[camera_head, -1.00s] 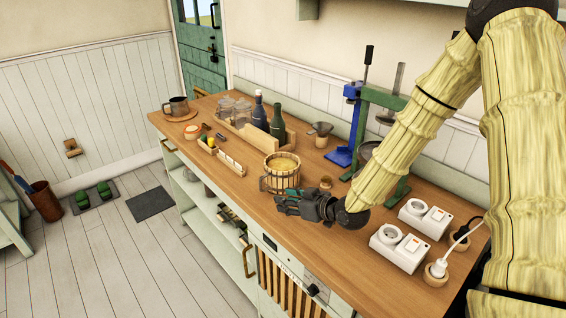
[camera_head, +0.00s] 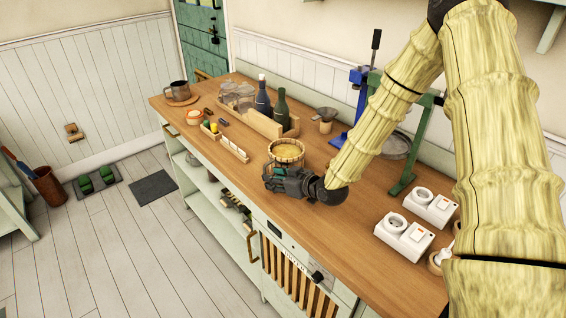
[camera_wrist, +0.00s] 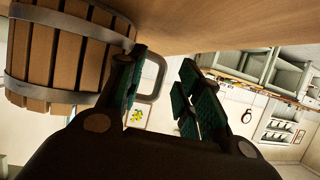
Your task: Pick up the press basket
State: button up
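The press basket (camera_head: 287,150) is a round tub of wooden slats with grey metal bands, upright on the wooden counter. In the head view my gripper (camera_head: 272,181) is at its near side, covering its lower front. In the wrist view the basket (camera_wrist: 65,55) fills the upper left, with its grey metal handle (camera_wrist: 158,75) sticking out. My gripper (camera_wrist: 162,95) is open, its teal-padded fingers apart. The handle appears in the gap between them, closer to the left finger; I cannot tell whether they touch.
A wooden crate with dark bottles (camera_head: 279,110) and jars stands behind the basket to the left. A blue and green press frame (camera_head: 415,150) stands to the right behind my arm. White socket boxes (camera_head: 404,236) lie at the right.

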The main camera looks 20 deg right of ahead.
jog(key=shift+a+r, duration=0.2)
jog(key=shift+r, duration=0.1)
jog(key=shift+w+a+p, duration=0.2)
jog(key=shift+w+p, duration=0.1)
jog(key=shift+p, duration=0.25)
jog(key=shift+p+x, duration=0.5)
jog(key=shift+x, duration=1.25)
jog(key=shift+a, duration=0.1)
grip_shut()
